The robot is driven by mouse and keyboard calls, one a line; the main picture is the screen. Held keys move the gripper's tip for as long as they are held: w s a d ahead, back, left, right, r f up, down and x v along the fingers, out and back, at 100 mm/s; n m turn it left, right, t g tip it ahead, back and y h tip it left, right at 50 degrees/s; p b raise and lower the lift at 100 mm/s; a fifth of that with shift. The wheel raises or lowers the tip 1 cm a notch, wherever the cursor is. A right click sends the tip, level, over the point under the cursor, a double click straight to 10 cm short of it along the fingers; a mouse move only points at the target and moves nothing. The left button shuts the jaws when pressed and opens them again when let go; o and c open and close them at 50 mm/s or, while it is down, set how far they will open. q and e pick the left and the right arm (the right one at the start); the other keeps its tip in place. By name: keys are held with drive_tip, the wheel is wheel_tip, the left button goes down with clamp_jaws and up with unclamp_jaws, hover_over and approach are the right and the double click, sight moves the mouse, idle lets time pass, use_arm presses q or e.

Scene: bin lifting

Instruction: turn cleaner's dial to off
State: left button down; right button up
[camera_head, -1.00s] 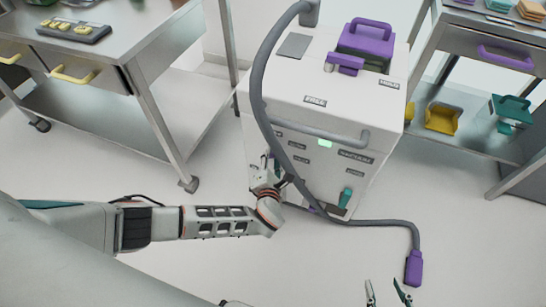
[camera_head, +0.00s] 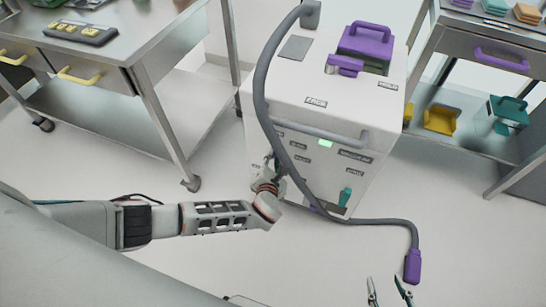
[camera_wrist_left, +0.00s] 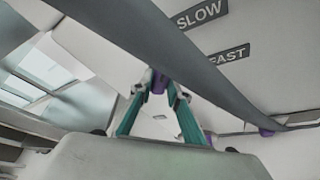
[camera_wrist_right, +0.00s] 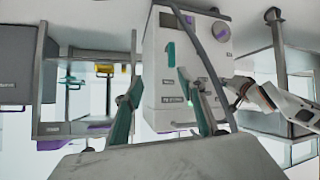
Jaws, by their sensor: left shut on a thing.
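The white cleaner (camera_head: 325,85) stands on the floor in the head view, with a small green display (camera_head: 326,143) and label plates on its front. My left gripper (camera_head: 273,163) is at the left part of that front, partly behind the grey hose (camera_head: 262,95). In the left wrist view, its teal fingers close on a small purple piece, seemingly the dial (camera_wrist_left: 158,82); its pointing direction is unclear. Labels reading SLOW (camera_wrist_left: 201,13) and FAST (camera_wrist_left: 228,54) show beside it. My right gripper (camera_head: 388,291) is open and empty at the bottom, with apart fingers in the right wrist view (camera_wrist_right: 160,85).
The hose crosses the cleaner's front and ends in a purple nozzle (camera_head: 413,266) on the floor. A teal handle (camera_head: 345,196) sits low on the front. Steel carts stand at left (camera_head: 150,75) and right (camera_head: 478,45). The floor in front is mostly clear.

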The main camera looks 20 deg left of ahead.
use_arm(q)
drive_tip(key=n+h, duration=0.1)
drive_tip(key=n+h+p, duration=0.1)
drive_tip(key=n, duration=0.1)
drive_tip(key=n+h, duration=0.1)
drive_tip(key=n, duration=0.1)
drive_tip(key=shift+a+g, duration=0.25)
drive_tip(key=shift+g, duration=0.15)
use_arm(e)
drive_tip(key=shift+s+d+f, duration=0.3)
drive_tip(key=shift+s+f, duration=0.1)
drive_tip(key=shift+s, duration=0.1)
use_arm(q)
drive_tip(key=shift+h, duration=0.3)
drive_tip(key=shift+n, duration=0.3)
drive_tip(key=c, duration=2)
unclamp_jaws()
drive_tip(key=shift+o, duration=0.4)
drive_tip(key=v, duration=1.2)
use_arm(e)
drive_tip(key=shift+w+r, duration=0.2)
drive_tip(key=shift+w, duration=0.05)
use_arm(q)
drive_tip(key=shift+s, duration=0.1)
